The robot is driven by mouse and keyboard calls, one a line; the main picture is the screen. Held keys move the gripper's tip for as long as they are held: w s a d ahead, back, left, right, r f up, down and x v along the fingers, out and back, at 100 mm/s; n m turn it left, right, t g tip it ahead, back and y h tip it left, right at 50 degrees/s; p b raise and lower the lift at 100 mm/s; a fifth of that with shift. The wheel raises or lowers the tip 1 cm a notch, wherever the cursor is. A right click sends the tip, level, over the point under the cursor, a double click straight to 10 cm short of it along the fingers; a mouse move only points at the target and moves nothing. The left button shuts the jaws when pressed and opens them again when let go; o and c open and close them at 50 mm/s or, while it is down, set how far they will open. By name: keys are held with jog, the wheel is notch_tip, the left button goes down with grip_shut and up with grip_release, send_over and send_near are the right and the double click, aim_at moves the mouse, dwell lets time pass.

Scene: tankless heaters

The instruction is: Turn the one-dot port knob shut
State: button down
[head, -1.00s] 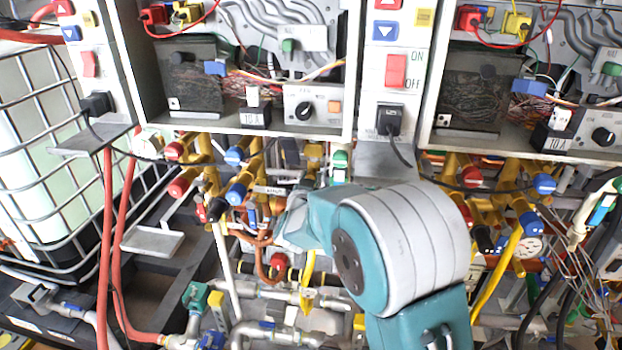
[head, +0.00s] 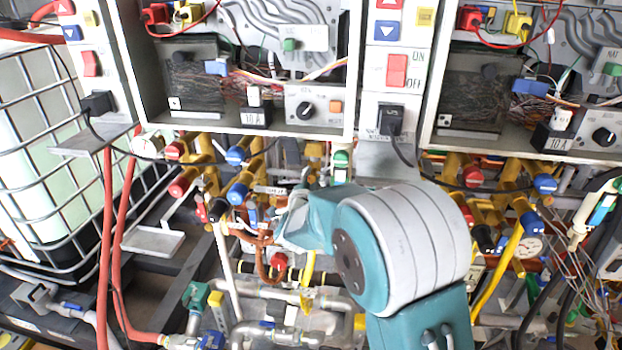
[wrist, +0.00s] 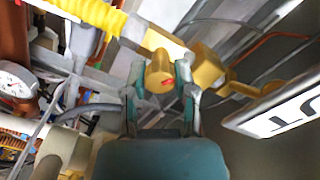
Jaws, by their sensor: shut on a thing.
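A brass-yellow knob (wrist: 158,75) with a small red mark stands between the two fingers of my gripper (wrist: 160,98) in the wrist view. The fingers are shut on it, one at each side. I cannot make out a dot count on it. It sits by a yellow pipe fitting (wrist: 208,68). In the head view my teal and grey arm reaches in among the pipes below the middle cabinet, and the fingers and the held knob cannot be made out there.
Valves with blue caps (head: 237,194) and red caps (head: 180,187) crowd left of my arm. An open cabinet (head: 250,130) hangs above. A white sign plate (wrist: 285,105) is close on the right in the wrist view. A gauge (wrist: 17,80) is at left.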

jog(key=m, duration=0.6)
jog(key=shift+s+f, duration=0.1)
jog(key=shift+f, duration=0.2)
jog(key=m, duration=0.5)
jog(key=shift+f+m, duration=0.15)
jog(key=shift+m, duration=0.25)
jog(key=shift+c, duration=2)
grip_release()
jog(key=shift+r, duration=0.2)
